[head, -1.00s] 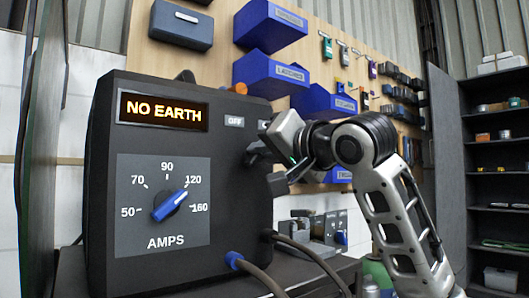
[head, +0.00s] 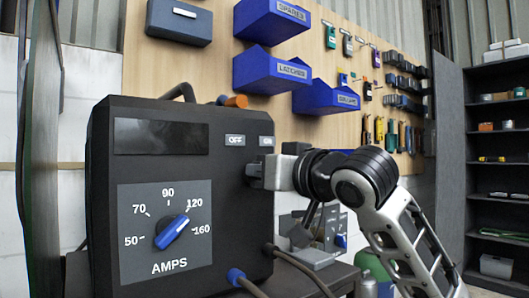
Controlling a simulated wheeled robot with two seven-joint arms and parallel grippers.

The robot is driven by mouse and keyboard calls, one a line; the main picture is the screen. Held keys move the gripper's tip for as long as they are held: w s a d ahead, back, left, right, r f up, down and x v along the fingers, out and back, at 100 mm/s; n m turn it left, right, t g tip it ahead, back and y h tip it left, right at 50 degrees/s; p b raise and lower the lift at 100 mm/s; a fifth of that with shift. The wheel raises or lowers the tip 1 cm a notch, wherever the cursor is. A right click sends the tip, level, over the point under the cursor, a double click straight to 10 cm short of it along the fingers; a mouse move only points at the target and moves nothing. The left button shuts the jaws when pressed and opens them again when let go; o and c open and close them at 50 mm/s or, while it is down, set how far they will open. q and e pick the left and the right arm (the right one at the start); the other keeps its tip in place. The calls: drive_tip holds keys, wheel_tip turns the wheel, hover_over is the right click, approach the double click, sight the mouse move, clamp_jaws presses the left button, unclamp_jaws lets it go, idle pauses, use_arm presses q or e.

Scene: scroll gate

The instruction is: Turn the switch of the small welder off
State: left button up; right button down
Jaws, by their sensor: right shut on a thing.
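The small welder (head: 232,195) is a dark box standing at the left, with a blue-and-white AMPS knob (head: 172,231) on its front. Its display (head: 160,137) is dark and shows no text. OFF and ON labels (head: 235,140) sit at the upper right of the front. My right gripper (head: 255,172) comes in from the right, just below these labels, and is shut on the switch. The gripper hides most of the switch, so its exact position is unclear. My left gripper is out of view.
Two cables (head: 250,284) leave the welder's lower front. A pegboard (head: 200,80) behind carries blue bins (head: 270,70) and hanging tools. A dark shelf unit (head: 495,160) stands at the far right. A second device (head: 325,232) stands behind my right arm.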

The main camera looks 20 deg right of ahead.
use_arm(q)
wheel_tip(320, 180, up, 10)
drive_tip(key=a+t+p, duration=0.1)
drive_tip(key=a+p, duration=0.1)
drive_tip(key=p, duration=0.6)
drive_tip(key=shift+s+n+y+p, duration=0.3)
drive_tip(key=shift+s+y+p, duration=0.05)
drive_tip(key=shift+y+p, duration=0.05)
use_arm(e)
drive_tip(key=shift+s+a+n, duration=0.1)
drive_tip(key=shift+a+n, duration=0.05)
drive_tip(key=shift+n, duration=2.05)
drive_tip(key=shift+a+n, duration=0.15)
drive_tip(key=shift+n, duration=2.05)
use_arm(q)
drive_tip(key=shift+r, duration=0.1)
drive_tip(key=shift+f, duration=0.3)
use_arm(e)
drive_tip(key=c, duration=1.5)
unclamp_jaws()
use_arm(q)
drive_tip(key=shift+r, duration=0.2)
use_arm(e)
drive_tip(key=shift+o, duration=0.2)
drive_tip(key=shift+f, duration=0.1)
